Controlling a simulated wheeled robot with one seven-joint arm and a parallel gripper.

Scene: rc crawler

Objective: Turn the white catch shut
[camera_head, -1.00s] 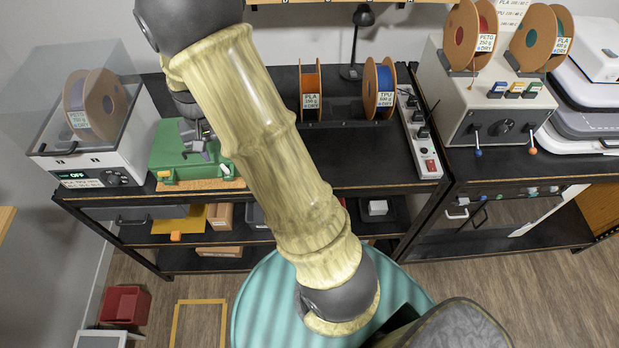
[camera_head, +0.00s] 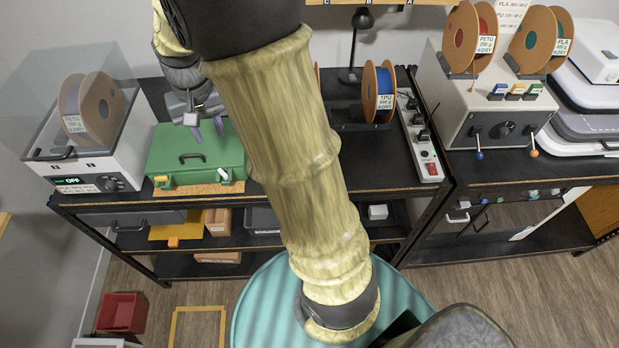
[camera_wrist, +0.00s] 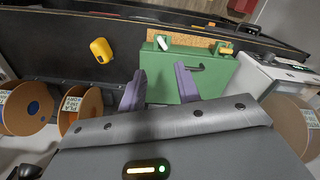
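A green case (camera_head: 168,155) with a dark handle stands on the black bench, and it also shows in the wrist view (camera_wrist: 215,80). The white catch (camera_head: 224,175) is on its front at the right, and it shows tilted in the wrist view (camera_wrist: 162,42). A yellow catch (camera_head: 161,180) is on the front at the left, and also in the wrist view (camera_wrist: 226,50). My gripper (camera_head: 208,130) is above the back of the case, its purple fingers apart and empty. In the wrist view my gripper (camera_wrist: 160,87) is apart from the white catch.
A white dryer box (camera_head: 95,160) with a spool stands left of the case. A small yellow object (camera_wrist: 101,49) lies on the bench in the wrist view. Spools (camera_head: 378,92) and a power strip (camera_head: 418,135) are to the right. My arm hides part of the bench.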

